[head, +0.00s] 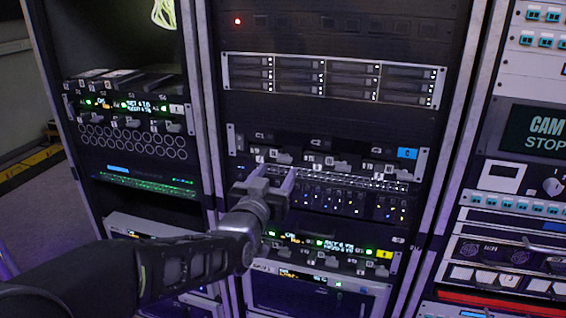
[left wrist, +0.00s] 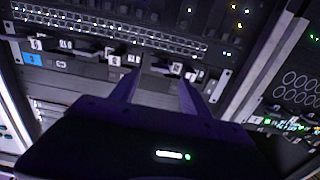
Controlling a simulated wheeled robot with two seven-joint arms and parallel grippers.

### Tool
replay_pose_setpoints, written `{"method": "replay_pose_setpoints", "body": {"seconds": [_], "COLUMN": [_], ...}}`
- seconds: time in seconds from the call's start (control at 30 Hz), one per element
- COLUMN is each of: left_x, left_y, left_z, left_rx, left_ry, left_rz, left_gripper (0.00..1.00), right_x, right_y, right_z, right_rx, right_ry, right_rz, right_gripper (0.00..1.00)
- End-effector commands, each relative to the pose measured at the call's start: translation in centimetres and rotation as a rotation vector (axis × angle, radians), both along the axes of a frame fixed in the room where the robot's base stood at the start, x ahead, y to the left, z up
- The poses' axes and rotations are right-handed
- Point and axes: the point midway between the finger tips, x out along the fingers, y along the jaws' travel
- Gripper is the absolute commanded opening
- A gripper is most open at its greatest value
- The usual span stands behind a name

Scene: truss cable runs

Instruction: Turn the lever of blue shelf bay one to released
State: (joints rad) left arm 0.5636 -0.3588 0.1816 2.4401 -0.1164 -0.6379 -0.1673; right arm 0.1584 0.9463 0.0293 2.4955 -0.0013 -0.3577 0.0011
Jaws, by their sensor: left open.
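The blue shelf (head: 360,150) is a dark panel with a blue tag (head: 407,153) at its right end. It carries a row of grey levers, including a middle one (head: 341,165) and one on the right (head: 377,170). The small bay labels are hard to read. My left gripper (head: 274,172) is open and empty in front of the left end of this row, and hides part of it. In the left wrist view, the shelf appears turned over, with its blue tag (left wrist: 31,59) at left. There the open fingers (left wrist: 160,82) point at the leftmost bay's lever area; contact cannot be told.
A grey drive unit (head: 335,80) sits above the shelf. A patch panel with cables (head: 350,197) and a yellow-tagged shelf (head: 385,254) lie below. Another rack with similar levers (head: 130,120) stands left, and a control rack (head: 520,200) stands right.

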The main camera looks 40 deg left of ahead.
Motion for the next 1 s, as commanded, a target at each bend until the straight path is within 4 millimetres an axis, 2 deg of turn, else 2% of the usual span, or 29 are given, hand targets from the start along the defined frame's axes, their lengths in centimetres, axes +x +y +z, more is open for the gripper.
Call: {"method": "replay_pose_setpoints", "body": {"seconds": [0.33,0.5,0.73,1.0], "left_x": [4.6,5.5,5.5,5.5], "left_y": [1.7,1.9,1.9,1.9], "left_z": [0.0,0.0,0.0,0.0], "left_rx": [-0.003,-0.001,-0.001,-0.001], "left_ry": [0.002,0.001,0.000,0.000], "left_rz": [0.000,0.000,0.000,0.000], "left_gripper": [0.55,0.55,0.55,0.33], "right_x": [0.0,0.0,0.0,0.0], "right_y": [0.0,0.0,0.0,0.0], "right_z": [1.3,1.4,1.3,1.3], "right_rx": [0.000,0.000,0.000,0.000], "right_ry": [0.001,0.001,0.001,0.001], "right_rz": [0.000,0.000,0.000,0.000], "right_gripper": [0.00,0.00,0.00,0.00]}}
